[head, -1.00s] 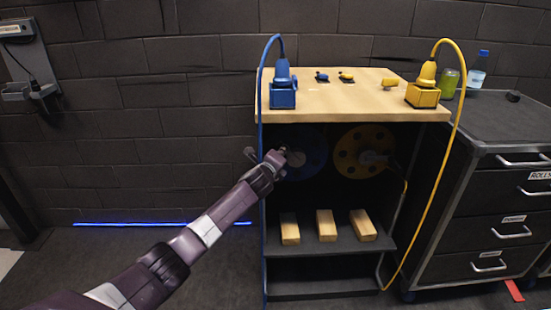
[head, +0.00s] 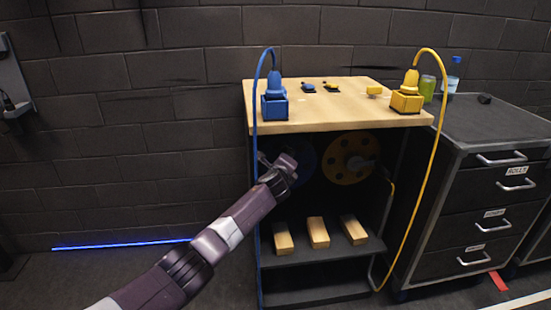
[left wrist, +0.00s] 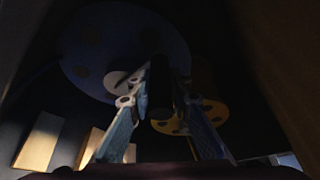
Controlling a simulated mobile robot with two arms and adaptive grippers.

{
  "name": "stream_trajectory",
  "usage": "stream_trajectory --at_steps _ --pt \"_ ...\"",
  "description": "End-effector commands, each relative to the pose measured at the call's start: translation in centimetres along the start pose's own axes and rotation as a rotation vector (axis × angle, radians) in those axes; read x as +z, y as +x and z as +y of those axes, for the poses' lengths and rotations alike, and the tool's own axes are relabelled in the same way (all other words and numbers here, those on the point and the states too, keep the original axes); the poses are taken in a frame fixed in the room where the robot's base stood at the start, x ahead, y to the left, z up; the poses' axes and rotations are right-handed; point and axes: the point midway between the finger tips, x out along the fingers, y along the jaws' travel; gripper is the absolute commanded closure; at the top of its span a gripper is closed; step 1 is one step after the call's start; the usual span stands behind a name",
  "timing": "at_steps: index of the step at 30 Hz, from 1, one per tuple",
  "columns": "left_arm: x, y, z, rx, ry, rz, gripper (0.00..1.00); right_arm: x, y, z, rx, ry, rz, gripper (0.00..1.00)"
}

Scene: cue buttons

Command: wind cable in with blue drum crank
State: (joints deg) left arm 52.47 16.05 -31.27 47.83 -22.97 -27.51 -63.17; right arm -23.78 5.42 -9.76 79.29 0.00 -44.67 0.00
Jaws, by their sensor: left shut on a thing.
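The blue drum (head: 308,160) sits in the dark bay under the bench top, mostly hidden behind my left gripper in the head view. In the left wrist view the blue drum (left wrist: 85,50) is large above the fingers. My left gripper (left wrist: 158,100) is shut on a dark upright crank handle (left wrist: 160,85), seen between its two fingers. In the head view my left gripper (head: 285,163) is at the drum's front left. The blue cable (head: 255,120) arches from the blue plug (head: 274,82) and hangs down the bench's left side. My right gripper is not in view.
A yellow drum (head: 350,157) is right of the blue one, with a yellow cable (head: 424,130) looping down the right side. Several wooden blocks (head: 318,232) lie on the lower shelf (head: 300,255). A dark drawer cabinet (head: 480,130) stands at right. Floor at left is clear.

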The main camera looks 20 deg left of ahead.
Motion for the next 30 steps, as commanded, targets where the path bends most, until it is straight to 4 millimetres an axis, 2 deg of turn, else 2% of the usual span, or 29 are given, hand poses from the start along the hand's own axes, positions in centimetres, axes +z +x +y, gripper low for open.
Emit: stream_trajectory --at_steps 1,3,10,25,26,30 --pt "-0.8 -0.1 -1.3 -0.02 -0.007 0.009 1.0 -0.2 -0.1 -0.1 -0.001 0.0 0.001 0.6" --pt "-1.2 0.0 -1.5 -0.019 -0.008 0.01 1.0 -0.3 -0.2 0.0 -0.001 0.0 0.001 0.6" --pt "-1.8 0.1 -1.9 -0.018 -0.007 0.01 1.0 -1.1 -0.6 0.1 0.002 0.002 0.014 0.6" --pt "-2.1 0.1 -1.9 -0.017 -0.008 0.011 1.0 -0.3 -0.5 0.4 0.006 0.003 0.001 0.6" --pt "-2.1 0.1 -1.9 -0.017 -0.008 0.011 0.79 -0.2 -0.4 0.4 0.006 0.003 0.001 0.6" --pt "-2.0 0.1 -1.7 -0.014 -0.006 0.009 0.64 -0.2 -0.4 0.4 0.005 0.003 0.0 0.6"
